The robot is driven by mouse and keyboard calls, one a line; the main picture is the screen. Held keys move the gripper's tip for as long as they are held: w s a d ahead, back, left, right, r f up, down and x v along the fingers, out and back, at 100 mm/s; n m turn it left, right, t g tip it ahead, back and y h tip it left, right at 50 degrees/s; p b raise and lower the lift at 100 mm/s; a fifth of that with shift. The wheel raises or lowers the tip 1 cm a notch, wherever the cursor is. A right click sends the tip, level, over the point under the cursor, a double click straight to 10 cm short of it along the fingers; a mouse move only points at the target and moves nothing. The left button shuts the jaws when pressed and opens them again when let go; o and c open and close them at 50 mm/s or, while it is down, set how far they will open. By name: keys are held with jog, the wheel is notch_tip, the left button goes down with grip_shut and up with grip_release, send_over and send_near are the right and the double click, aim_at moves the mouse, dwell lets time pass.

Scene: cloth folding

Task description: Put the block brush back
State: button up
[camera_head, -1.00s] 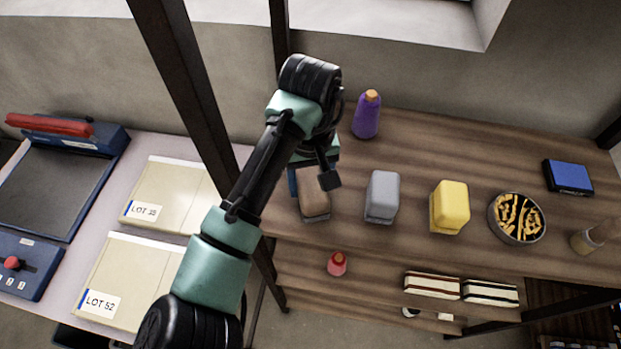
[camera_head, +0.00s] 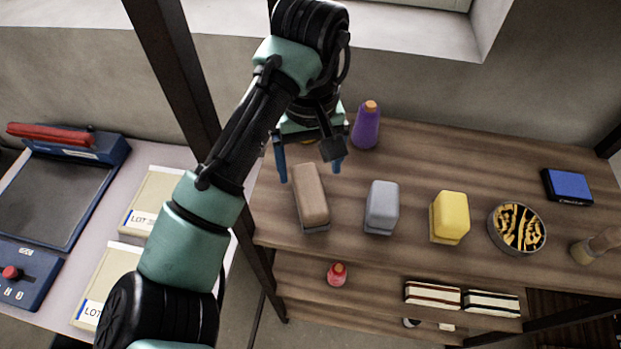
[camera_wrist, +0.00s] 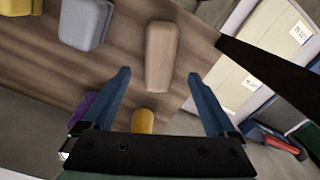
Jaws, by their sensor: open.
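The block brush (camera_head: 311,192), a brown wooden block with a thin grey base, lies on the upper shelf board (camera_head: 430,165) near its left end. It stands at the left end of a row, beside a grey block (camera_head: 382,205). My gripper (camera_head: 309,164) is open and empty, with its blue fingers apart behind and above the brush. In the wrist view the brush (camera_wrist: 161,50) lies beyond the open fingertips (camera_wrist: 158,76), apart from them. Its underside is mostly hidden.
A yellow block (camera_head: 451,215), a bowl (camera_head: 517,228) and a blue pad (camera_head: 568,185) stand to the right. A purple bottle (camera_head: 366,126) is close to my gripper. A yellow thing (camera_wrist: 142,120) shows between the fingers. A dark post (camera_head: 180,70) rises at left.

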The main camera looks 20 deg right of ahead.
aim_at(310, 189)
jog(key=shift+r, duration=1.8)
